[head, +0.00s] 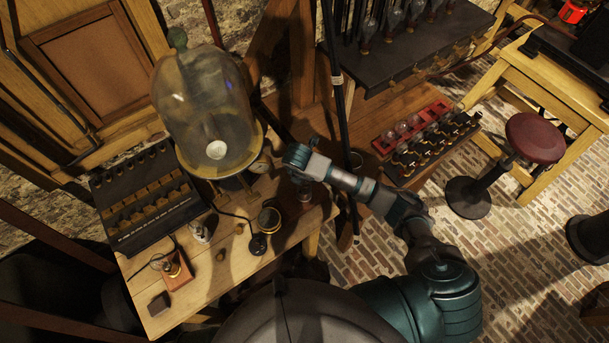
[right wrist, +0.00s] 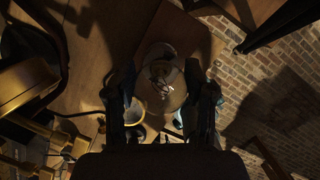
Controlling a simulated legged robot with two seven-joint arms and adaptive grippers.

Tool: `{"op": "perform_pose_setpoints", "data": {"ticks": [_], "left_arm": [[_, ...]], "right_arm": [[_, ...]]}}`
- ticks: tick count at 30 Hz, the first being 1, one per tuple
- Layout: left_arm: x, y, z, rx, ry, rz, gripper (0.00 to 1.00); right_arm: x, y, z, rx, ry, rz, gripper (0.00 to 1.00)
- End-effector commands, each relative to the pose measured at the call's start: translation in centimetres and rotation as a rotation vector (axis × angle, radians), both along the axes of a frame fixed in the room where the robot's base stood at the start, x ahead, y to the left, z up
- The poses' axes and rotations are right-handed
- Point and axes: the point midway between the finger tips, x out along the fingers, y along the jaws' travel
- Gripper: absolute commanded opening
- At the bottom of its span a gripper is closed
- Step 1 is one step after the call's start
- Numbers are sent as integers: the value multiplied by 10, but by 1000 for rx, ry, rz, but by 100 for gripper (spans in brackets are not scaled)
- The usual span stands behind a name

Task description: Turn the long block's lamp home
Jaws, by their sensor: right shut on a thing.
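A clear glass lamp (right wrist: 160,72) with a filament inside shows between the fingers of my right gripper (right wrist: 163,98) in the right wrist view. The gripper is shut on this lamp. In the head view the lamp (head: 305,192) is partly seen just below my right wrist, near the table's right edge. My left gripper is not in view.
A large glass bell jar (head: 205,105) stands behind, close to my right wrist. A small reddish block (head: 177,272), a black panel (head: 145,195) and small loose pieces share the table (head: 200,305). A red rack (head: 405,128) and a stool (head: 535,138) stand to the right.

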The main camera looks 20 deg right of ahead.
Motion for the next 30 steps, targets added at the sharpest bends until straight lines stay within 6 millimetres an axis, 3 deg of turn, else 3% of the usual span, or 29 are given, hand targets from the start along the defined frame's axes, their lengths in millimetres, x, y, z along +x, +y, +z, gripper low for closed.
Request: {"op": "perform_pose_setpoints", "data": {"ticks": [1,2,5,17,30], "left_arm": [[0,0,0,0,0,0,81],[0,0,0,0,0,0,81],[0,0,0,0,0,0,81],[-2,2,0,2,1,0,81],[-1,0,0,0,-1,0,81]], "right_arm": [[-1,0,-1,0,2,1,12],[-1,0,-1,-1,2,2,58],[0,0,-1,0,1,2,83],[-1,1,5,2,-3,4,83],[-17,14,90,-3,-5,7,83]]}}
